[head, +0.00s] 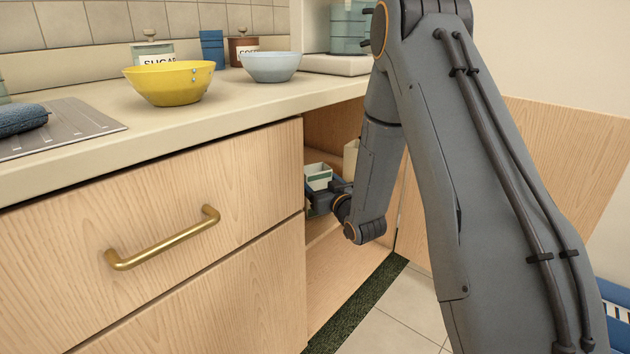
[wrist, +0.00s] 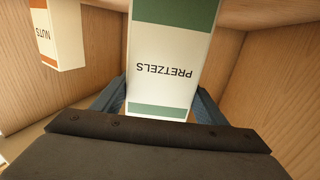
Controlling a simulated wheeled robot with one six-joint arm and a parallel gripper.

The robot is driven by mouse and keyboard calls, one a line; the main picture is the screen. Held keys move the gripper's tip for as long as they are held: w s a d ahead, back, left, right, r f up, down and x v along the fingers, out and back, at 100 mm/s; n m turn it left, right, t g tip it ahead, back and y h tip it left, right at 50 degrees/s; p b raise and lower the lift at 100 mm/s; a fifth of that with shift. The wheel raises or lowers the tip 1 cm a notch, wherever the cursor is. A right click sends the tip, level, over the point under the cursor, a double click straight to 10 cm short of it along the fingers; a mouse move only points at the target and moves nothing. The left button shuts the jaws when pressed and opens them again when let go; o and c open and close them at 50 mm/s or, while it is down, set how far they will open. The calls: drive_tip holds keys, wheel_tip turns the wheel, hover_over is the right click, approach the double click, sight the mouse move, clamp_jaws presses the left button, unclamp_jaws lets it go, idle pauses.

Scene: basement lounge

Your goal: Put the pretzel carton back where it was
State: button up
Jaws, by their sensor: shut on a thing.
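The pretzel carton (wrist: 168,60) is white with green bands and the word PRETZELS, which reads upside down in the wrist view. My gripper (wrist: 155,105) is shut on it, with one finger on each side of the carton. In the head view the carton (head: 318,177) shows as a small white and green box inside the open cabinet bay, and my gripper (head: 322,200) is partly hidden by my arm. I cannot tell whether the carton touches the shelf.
A nuts carton (wrist: 57,35) stands to the left in the wrist view. Wooden cabinet walls (wrist: 285,85) close in on the right. On the counter (head: 110,135) above are a yellow bowl (head: 170,85) and a pale blue bowl (head: 270,67). A drawer with a brass handle (head: 165,240) is left of the bay.

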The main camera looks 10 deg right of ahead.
drive_tip(key=shift+f, duration=0.1)
drive_tip(key=o, duration=0.7)
drive_tip(key=shift+f, duration=0.1)
drive_tip(key=o, duration=0.4)
drive_tip(key=shift+o, duration=0.2)
drive_tip(key=shift+s+r, duration=0.1)
drive_tip(key=shift+r, duration=0.15)
drive_tip(key=p+v, duration=0.2)
drive_tip(key=v, duration=0.9)
drive_tip(key=shift+s+p, duration=0.4)
